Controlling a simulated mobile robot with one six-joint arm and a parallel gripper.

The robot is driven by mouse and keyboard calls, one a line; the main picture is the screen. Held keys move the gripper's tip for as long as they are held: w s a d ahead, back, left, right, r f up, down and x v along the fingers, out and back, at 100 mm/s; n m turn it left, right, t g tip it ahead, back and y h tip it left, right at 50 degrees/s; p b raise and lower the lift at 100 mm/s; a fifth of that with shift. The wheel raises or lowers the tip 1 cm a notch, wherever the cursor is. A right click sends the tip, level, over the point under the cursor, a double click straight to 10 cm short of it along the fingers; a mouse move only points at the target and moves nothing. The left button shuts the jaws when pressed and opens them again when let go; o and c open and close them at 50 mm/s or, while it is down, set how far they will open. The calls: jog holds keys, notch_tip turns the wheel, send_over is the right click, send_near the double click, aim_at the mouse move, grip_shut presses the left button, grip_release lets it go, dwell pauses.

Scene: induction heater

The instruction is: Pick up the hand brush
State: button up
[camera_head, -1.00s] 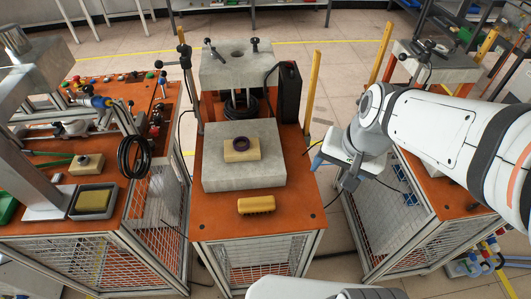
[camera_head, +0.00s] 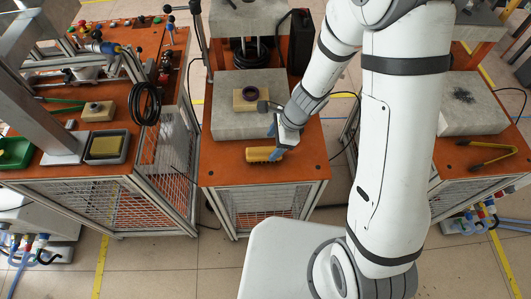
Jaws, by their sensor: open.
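The hand brush (camera_head: 263,154), a yellow block-like shape, lies on the orange top near the front edge of the middle table (camera_head: 225,173). My gripper (camera_head: 274,143) is open, with blue fingertips, at the right end of the brush. One fingertip overlaps the brush's right end in this view. I cannot tell whether it touches the brush or is above it.
A grey block (camera_head: 231,119) carrying a tan piece with a dark ring (camera_head: 250,95) stands just behind the brush. A black case (camera_head: 300,42) stands further back. The left table (camera_head: 60,165) holds a tray with a yellow sponge (camera_head: 106,147). Yellow-handled tongs (camera_head: 487,150) lie on the right table.

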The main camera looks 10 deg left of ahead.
aim_at(268, 151)
jog(key=x, duration=0.5)
jog(key=shift+s+f+b, duration=0.2)
jog(key=shift+f+b, duration=0.2)
jog(key=shift+f, duration=0.05)
jog(key=shift+c, duration=0.3)
jog(key=c, duration=1)
